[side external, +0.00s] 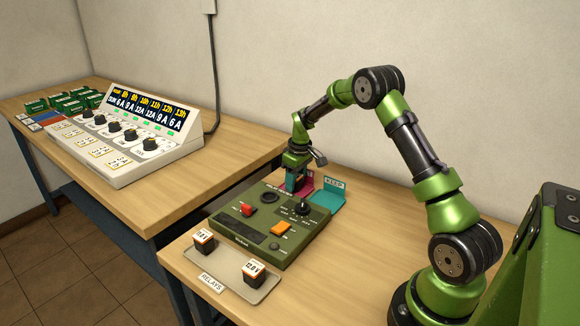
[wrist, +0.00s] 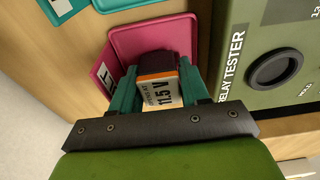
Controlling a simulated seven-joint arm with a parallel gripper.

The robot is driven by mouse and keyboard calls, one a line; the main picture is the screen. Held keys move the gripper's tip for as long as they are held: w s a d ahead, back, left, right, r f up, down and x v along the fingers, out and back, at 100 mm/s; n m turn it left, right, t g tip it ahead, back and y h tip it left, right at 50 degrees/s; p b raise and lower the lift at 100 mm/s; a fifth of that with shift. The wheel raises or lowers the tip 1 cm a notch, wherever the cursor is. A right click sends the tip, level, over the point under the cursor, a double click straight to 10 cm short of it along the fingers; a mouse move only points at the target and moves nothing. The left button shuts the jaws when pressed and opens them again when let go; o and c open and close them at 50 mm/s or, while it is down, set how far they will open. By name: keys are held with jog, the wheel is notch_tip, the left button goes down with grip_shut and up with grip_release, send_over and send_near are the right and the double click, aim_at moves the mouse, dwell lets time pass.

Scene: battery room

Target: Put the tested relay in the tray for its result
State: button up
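My gripper (side external: 294,184) is behind the relay tester, at the pink tray (side external: 307,183). In the wrist view its two teal fingers (wrist: 158,82) are closed against both sides of a relay (wrist: 163,92) marked 11.5 V, with a white label, orange edge and dark end. The relay is over the pink tray (wrist: 150,36); whether it touches the tray floor I cannot tell. The pink tray's label is mostly hidden. The teal tray (side external: 327,199) with a KEEP sign stands to its right in the side view. The green relay tester (side external: 300,236) is in front.
A grey RELAYS tray (side external: 229,276) at the front left holds two relays, one left (side external: 204,241) and one right (side external: 253,272). A white console (side external: 128,135) and several green blocks (side external: 72,101) stand on the other table. The table right of the tester is clear.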

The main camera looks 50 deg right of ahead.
jog(key=shift+o, duration=0.6)
